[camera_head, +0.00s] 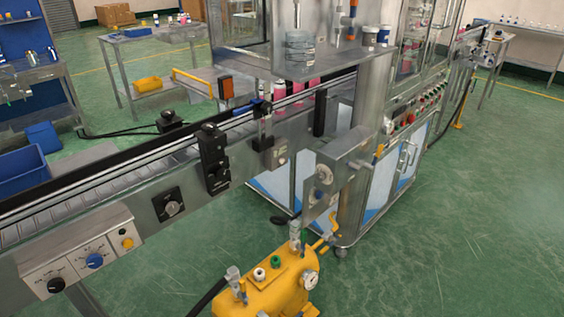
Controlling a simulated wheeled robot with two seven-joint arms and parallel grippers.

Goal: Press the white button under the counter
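Neither of my grippers is in this view. I cannot make out with certainty a white button under a counter. A grey metal control box (340,160) is fixed beside the conveyor, with a round knob or button (324,174) on its face, too small to read. A yellow unit (265,292) on the floor side carries a small white cap (259,273) and a green cap (275,261). A row of small coloured buttons (428,104) sits on the machine's front at the right.
The conveyor (110,185) runs from lower left to the machine (325,60) with pink bottles on it. A knob panel (80,258) hangs on its near side at left. Green floor (460,220) is clear at the right. Blue bins (22,172) stand at far left.

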